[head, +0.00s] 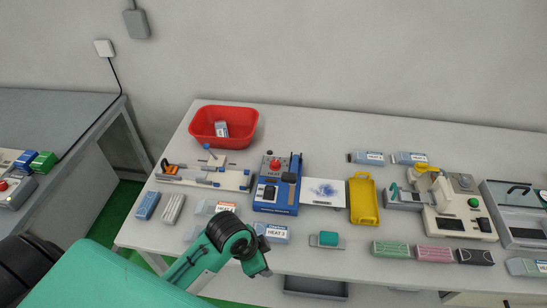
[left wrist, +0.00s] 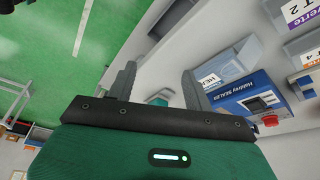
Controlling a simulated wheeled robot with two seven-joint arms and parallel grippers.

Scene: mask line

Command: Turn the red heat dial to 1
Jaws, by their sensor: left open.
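The red heat dial (head: 275,164) sits on the upper part of the blue sealer (head: 275,190) in the middle of the table, above a HEAT label. The dial also shows at the lower right of the left wrist view (left wrist: 270,120), beside the sealer's blue face (left wrist: 235,93). The dial's pointer and numbers are too small to read. My left gripper (left wrist: 158,88) is open and empty, with its two grey fingers apart. It is away from the dial and not touching it. In the head view my left arm is near the table's front edge, below the sealer, and the fingers are unclear.
Boxes marked HEAT, including one box (head: 274,233), lie between my arm and the sealer. A red bin (head: 223,125) stands behind left. A white sheet with a blue print (head: 324,191) and a yellow tray (head: 363,199) are right of the sealer.

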